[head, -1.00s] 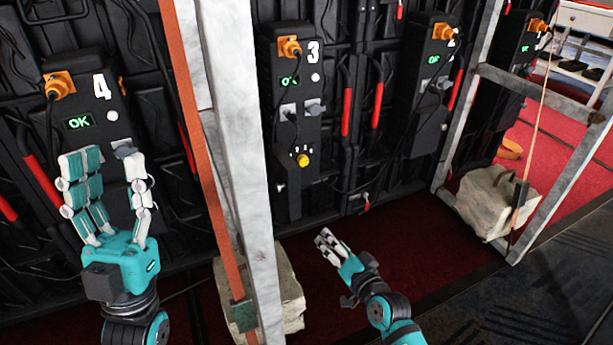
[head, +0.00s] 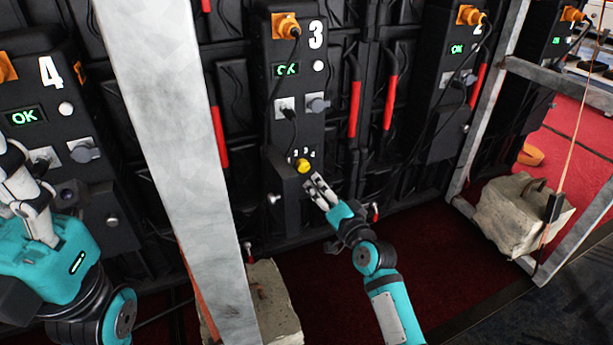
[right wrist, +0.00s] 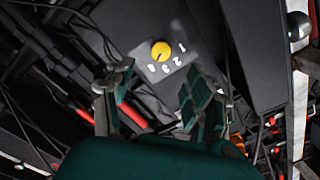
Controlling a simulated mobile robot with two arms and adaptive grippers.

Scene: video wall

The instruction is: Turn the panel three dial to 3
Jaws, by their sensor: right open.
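The panel three box (head: 299,95) stands mid-view, with a white 3 and a lit green OK display. Its yellow dial (head: 303,166) sits low on the box, on a small plate with numerals. In the right wrist view the dial (right wrist: 161,51) faces me, with white numerals around one side; I cannot tell its setting. My right gripper (head: 316,187) is open and empty, just below and right of the dial, apart from it. Its fingers (right wrist: 157,88) frame the space below the dial in the wrist view. My left gripper (head: 22,185) is partly cut off at the left edge, before panel four.
A grey metal post (head: 172,120) stands left of panel three, with a stone block (head: 268,305) at its foot. Panel four (head: 60,110) is left, panel two (head: 448,75) right. A cable hangs on panel three's front. Red floor is clear below the dial.

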